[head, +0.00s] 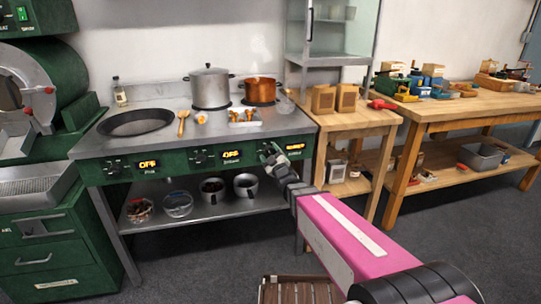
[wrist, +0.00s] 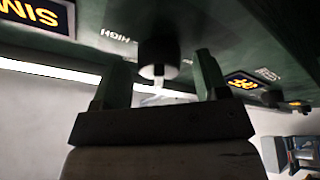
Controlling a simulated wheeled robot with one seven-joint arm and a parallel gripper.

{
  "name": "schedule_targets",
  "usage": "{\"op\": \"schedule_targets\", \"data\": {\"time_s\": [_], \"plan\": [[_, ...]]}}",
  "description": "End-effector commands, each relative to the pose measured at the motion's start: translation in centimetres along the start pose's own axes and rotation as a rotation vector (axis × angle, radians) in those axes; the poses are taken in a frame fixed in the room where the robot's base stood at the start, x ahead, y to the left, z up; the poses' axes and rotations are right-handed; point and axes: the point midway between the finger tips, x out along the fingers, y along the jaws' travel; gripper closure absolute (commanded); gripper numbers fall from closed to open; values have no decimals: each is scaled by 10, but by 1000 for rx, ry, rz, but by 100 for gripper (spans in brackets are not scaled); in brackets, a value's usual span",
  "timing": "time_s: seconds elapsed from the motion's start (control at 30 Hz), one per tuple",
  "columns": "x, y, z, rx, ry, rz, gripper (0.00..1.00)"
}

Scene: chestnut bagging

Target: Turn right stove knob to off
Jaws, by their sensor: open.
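The green stove front (head: 183,160) carries three yellow displays. The left display (head: 148,164) and middle display (head: 231,154) read OFF. The right display (head: 295,147) shows a longer word, too small to read here; in the wrist view it is upside down and cut off (wrist: 30,14), with "SIM" visible. My gripper (head: 269,154) is at the right end of the panel and hides the right knob in the head view. In the wrist view the dark right knob (wrist: 158,50) lies between the tips of my open gripper (wrist: 160,72). Contact cannot be told.
On the stove top stand a steel pot (head: 209,89), a copper pot (head: 260,91) and a dark pan (head: 137,122). A wooden table (head: 350,120) adjoins the stove at right. A slatted stool (head: 297,290) stands on the floor in front.

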Motion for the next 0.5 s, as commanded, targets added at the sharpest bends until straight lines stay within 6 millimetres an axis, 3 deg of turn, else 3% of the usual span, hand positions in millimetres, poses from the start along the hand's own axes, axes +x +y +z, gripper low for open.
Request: {"op": "schedule_targets", "data": {"time_s": [0.17, 0.3, 0.5], "plan": [[0, 0, 0, 0, 0, 0, 32], [0, 0, 0, 0, 0, 0, 78], [0, 0, 0, -3, 0, -1, 81]]}}
